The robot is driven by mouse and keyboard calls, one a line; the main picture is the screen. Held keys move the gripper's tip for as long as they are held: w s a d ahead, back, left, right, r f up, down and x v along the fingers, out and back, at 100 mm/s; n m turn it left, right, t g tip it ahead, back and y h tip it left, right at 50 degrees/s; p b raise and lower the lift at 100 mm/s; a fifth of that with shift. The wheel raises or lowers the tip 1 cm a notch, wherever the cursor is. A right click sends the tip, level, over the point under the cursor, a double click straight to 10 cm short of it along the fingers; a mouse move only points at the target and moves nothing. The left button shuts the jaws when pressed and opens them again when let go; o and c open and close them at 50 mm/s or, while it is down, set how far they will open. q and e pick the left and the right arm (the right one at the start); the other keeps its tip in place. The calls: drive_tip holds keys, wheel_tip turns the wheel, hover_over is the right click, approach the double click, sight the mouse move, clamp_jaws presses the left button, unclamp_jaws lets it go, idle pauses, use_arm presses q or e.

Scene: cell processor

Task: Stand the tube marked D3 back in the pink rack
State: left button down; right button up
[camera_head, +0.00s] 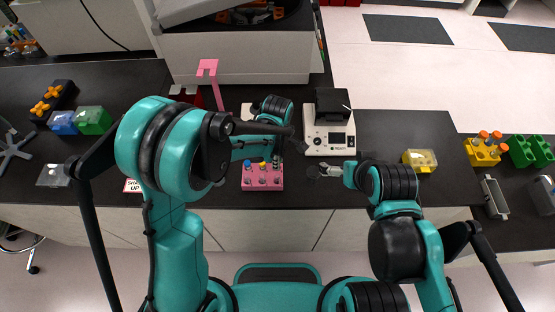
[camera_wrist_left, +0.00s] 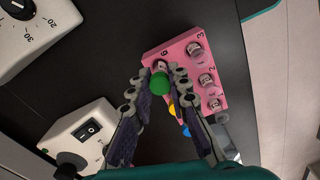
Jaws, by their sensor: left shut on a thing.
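The pink rack (camera_head: 262,184) stands near the counter's front edge. It also shows in the left wrist view (camera_wrist_left: 183,45), with clear-capped tubes in its numbered row. My left gripper (camera_wrist_left: 163,74) is shut on a green-capped tube (camera_wrist_left: 160,84) at the rack corner marked 6. I cannot tell how deep the tube sits, and no D3 mark is legible. A yellow-capped tube (camera_wrist_left: 172,110) and a blue-capped tube (camera_wrist_left: 186,131) show between the fingers. My right gripper (camera_head: 326,171) is over the counter right of the rack; its finger gap is unclear.
A white device with a dark screen (camera_head: 330,130) stands behind and right of the rack. A white box with a switch (camera_wrist_left: 80,137) and a white dial unit (camera_wrist_left: 35,30) are near my left gripper. A yellow box (camera_head: 420,160) stands farther right, with bare dark counter around it.

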use_arm(q)
drive_tip(key=shift+f, duration=0.4)
drive_tip(key=shift+f+b, duration=0.4)
drive_tip(key=shift+b, duration=0.25)
drive_tip(key=c, duration=1.4)
unclamp_jaws()
drive_tip(key=shift+o, duration=0.2)
drive_tip(key=shift+r, duration=0.1)
wheel_tip(320, 180, up, 12)
